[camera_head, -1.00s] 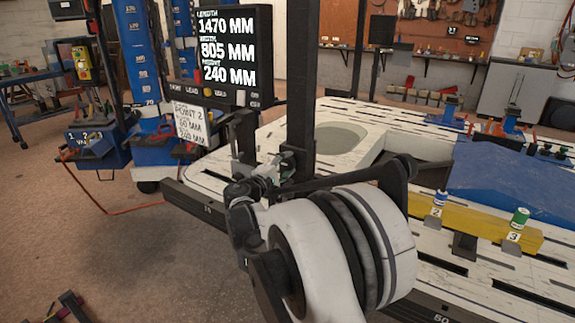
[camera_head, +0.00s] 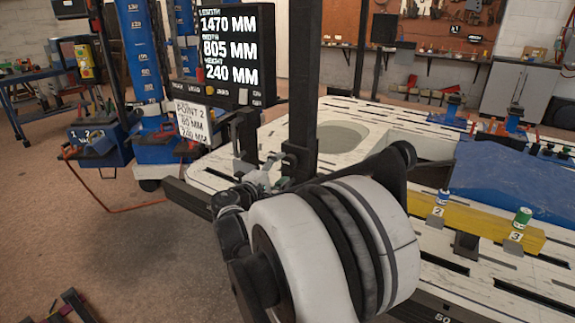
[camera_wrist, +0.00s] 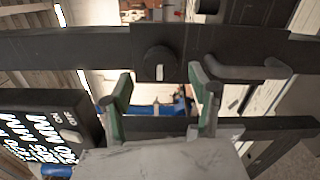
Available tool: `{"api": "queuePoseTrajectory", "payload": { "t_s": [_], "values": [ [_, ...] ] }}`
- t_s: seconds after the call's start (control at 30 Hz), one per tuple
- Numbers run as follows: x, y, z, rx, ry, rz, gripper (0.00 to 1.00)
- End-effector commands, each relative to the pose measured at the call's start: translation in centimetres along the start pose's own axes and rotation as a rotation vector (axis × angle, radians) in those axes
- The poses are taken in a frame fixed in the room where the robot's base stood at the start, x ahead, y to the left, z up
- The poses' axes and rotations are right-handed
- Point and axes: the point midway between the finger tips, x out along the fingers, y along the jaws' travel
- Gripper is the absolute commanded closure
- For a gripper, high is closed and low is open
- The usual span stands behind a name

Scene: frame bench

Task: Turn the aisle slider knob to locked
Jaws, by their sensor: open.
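The slider knob (camera_wrist: 158,63) is a dark round knob with a pale mark at its lower edge, pointing down in the wrist view. It sits on a black bar (camera_wrist: 90,47) that runs across that view. My gripper (camera_wrist: 162,82) is open, with its green-and-grey fingers to the left and right of the knob's line and their tips just below it. No contact with the knob shows. In the head view my gripper (camera_head: 255,172) is by the foot of the black upright; the knob cannot be made out there.
A black L-shaped handle (camera_wrist: 245,70) sticks out of the bar right of the knob, close to the right finger. The white slotted bench (camera_head: 350,110) carries a yellow block (camera_head: 480,218) and a blue panel (camera_head: 520,180).

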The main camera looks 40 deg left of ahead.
Motion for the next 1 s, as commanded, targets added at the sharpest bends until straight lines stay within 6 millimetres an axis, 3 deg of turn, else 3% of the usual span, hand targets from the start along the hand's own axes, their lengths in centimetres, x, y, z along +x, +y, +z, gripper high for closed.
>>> {"api": "queuePoseTrajectory", "payload": {
  "t_s": [0.2, 0.4, 1.0],
  "values": [
    [-4.3, 0.0, -0.1, 0.000, 0.003, 0.000, 0.44],
    [-6.5, 0.0, -0.1, 0.000, 0.001, 0.000, 0.44],
    [-7.1, 0.0, 0.0, 0.000, 0.000, 0.000, 0.44]
  ]
}}
